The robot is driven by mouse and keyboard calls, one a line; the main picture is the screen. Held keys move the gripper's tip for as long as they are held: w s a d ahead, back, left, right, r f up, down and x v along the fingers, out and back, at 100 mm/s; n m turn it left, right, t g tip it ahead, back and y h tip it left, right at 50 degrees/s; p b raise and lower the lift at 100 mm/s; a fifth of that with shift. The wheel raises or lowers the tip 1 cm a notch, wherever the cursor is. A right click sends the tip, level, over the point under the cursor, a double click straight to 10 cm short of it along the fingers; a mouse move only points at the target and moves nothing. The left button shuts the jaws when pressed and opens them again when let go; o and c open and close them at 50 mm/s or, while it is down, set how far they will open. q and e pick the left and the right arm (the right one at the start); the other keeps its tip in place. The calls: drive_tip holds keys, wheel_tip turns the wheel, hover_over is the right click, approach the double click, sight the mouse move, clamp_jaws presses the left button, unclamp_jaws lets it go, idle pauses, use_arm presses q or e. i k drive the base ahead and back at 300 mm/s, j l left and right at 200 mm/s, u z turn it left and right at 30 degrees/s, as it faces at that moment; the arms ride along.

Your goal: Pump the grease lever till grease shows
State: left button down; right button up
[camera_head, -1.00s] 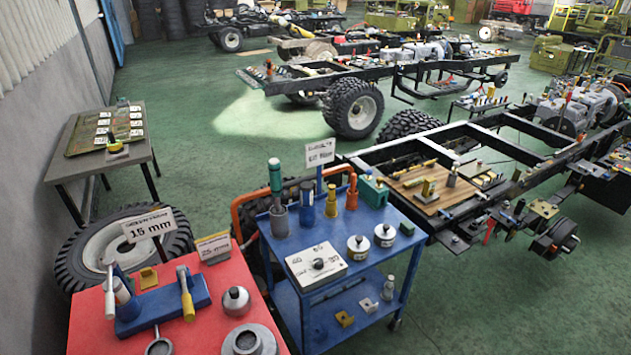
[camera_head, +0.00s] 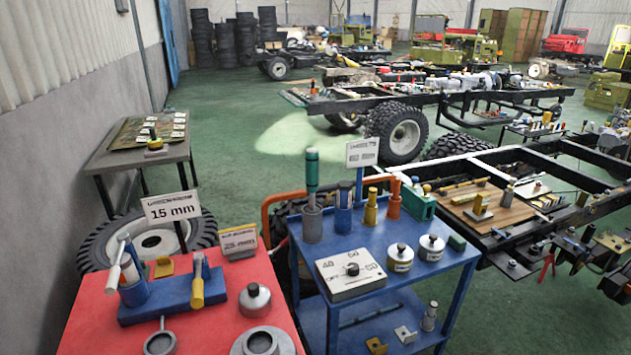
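On the red-topped table (camera_head: 95,330) at the lower left stands a blue fixture (camera_head: 170,305). It has an upright blue cylinder (camera_head: 133,290) at its left with a pale-handled lever (camera_head: 115,268) leaning over it. A yellow-handled lever (camera_head: 197,290) stands at its right end. I cannot tell which of these is the grease lever, and I make out no grease. Neither of my grippers is in view.
A sign reading 15 mm (camera_head: 171,207) stands behind the fixture. A grey lidded pot (camera_head: 254,299) and ring parts (camera_head: 160,343) share the red table. A blue cart (camera_head: 450,262) with tools and a dial box (camera_head: 351,275) stands to the right. Green floor (camera_head: 235,190) is open beyond.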

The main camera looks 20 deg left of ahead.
sight(197, 297)
drive_tip(key=u, duration=1.25)
